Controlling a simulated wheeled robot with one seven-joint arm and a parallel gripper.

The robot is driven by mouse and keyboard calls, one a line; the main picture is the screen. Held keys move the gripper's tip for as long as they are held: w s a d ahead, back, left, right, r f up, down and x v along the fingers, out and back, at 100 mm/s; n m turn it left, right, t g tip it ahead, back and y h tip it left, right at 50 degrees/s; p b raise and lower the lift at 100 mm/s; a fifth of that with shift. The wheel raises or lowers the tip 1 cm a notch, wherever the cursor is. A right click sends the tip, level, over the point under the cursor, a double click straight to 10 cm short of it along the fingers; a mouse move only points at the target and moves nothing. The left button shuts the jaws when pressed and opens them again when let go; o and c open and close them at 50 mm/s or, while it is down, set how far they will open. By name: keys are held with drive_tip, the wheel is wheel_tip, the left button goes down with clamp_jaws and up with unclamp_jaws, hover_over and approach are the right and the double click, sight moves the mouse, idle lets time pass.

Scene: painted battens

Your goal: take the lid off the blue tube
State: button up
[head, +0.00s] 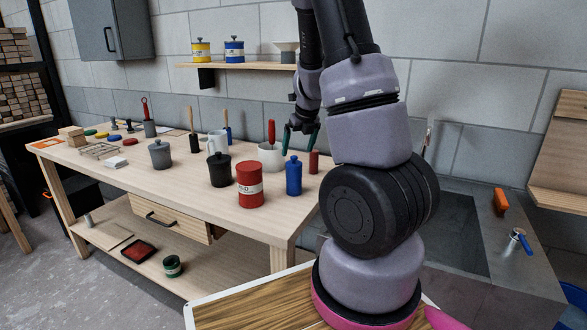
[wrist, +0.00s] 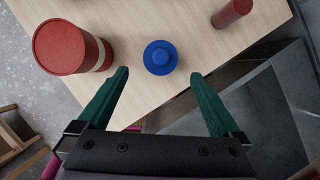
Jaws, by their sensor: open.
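The blue tube (head: 293,178) stands upright near the front right part of the workbench. Its blue lid (wrist: 160,56) with a round knob sits on top, seen from above in the wrist view and also at the tube's top in the head view (head: 293,160). My gripper (head: 298,150) is above the tube with its green fingers spread. In the wrist view my gripper (wrist: 159,74) is open and empty, and the lid shows just beyond the fingertips, between their lines. The fingers do not appear to touch it.
A red can (head: 250,186) stands left of the tube, with a black pot (head: 219,170) beyond it. A dark red cylinder (head: 314,162) stands close on the right. A white bowl (head: 270,157) holding tools is behind. The bench edge is near the tube.

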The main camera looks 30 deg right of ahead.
sight(295, 160)
drive_tip(key=x, duration=0.9)
drive_tip(key=c, duration=1.3)
drive_tip(key=shift+r, duration=0.1)
